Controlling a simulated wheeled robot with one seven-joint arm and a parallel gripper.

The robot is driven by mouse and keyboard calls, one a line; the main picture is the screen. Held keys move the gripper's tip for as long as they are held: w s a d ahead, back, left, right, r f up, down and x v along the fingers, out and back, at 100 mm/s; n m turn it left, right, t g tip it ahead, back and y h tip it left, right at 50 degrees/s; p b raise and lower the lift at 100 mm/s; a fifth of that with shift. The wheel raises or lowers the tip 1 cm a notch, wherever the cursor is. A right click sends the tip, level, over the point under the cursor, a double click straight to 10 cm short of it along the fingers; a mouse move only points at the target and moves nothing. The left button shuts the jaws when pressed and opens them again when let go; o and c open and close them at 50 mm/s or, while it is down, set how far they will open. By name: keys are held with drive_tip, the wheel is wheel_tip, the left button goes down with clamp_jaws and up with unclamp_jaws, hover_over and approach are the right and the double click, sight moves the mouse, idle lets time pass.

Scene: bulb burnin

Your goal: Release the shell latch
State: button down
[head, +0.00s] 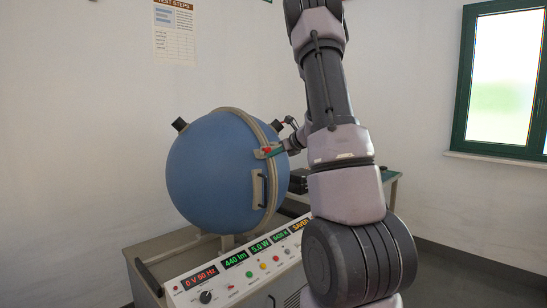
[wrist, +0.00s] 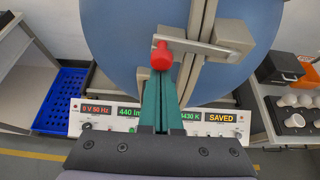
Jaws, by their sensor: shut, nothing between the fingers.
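The shell is a large blue sphere (head: 205,175) on a grey console, with a beige band along its seam. The latch arm (wrist: 198,46), a grey bar with a red knob (wrist: 162,55), lies roughly level across the seam in the wrist view. Its right end sits at a beige bracket (wrist: 232,36). The red knob also shows in the head view (head: 267,150). My gripper (wrist: 160,80) has its green fingers shut with nothing between them. The fingertips are right at the knob; I cannot tell whether they touch it. The seam looks closed.
The console panel (wrist: 75,118) reads 0 V 50 Hz, 440 lm and SAVED. A handle (head: 261,190) sits below the latch. A blue crate (wrist: 62,98) is at left. A tray of white bulbs (wrist: 296,118) and a dark box (wrist: 280,66) are at right.

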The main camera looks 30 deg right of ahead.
drive_tip(key=w+d+r+m+y, duration=0.2)
drive_tip(key=d+r+m+y, duration=0.3)
drive_tip(key=r+m+y, duration=0.2)
drive_tip(key=shift+d+r+m, duration=0.4)
drive_tip(key=shift+r+m, duration=0.6)
drive_tip(key=shift+r, duration=0.15)
idle(0.4)
